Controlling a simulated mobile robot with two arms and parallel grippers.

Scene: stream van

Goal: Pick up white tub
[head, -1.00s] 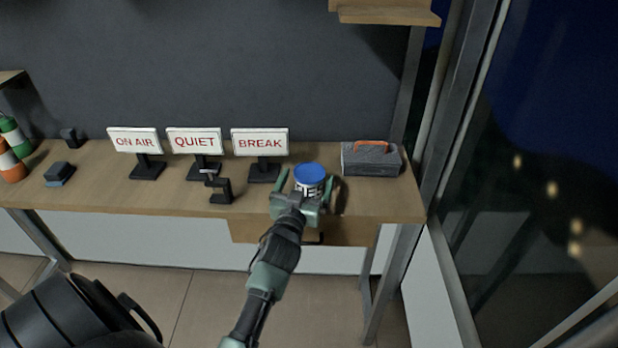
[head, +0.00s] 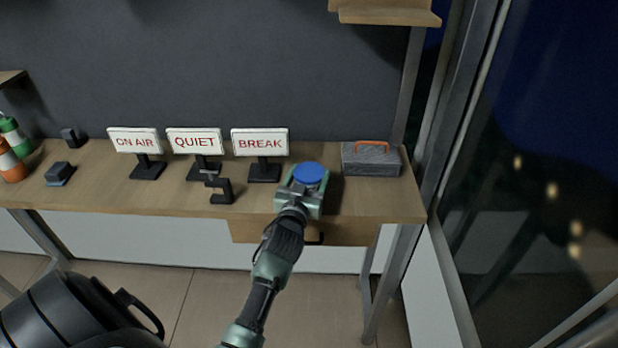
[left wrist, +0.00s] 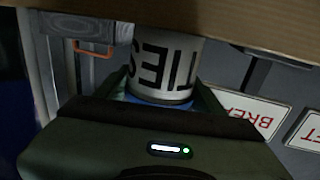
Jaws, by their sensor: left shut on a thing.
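The white tub (left wrist: 165,65) has black lettering on its side and a blue lid (head: 309,173). In the head view it is at the right part of the desk, between the BREAK sign and the grey toolbox, with mostly its lid showing. My left gripper (head: 305,183) is shut on the tub from the front, with a finger at each side. In the left wrist view the tub appears upside down, between the green fingers, and a wooden edge hides its base. I cannot tell whether it is clear of the desk. My right gripper is not in view.
A grey toolbox (head: 371,160) with an orange handle stands right of the tub. A shelf (head: 388,17) hangs above.

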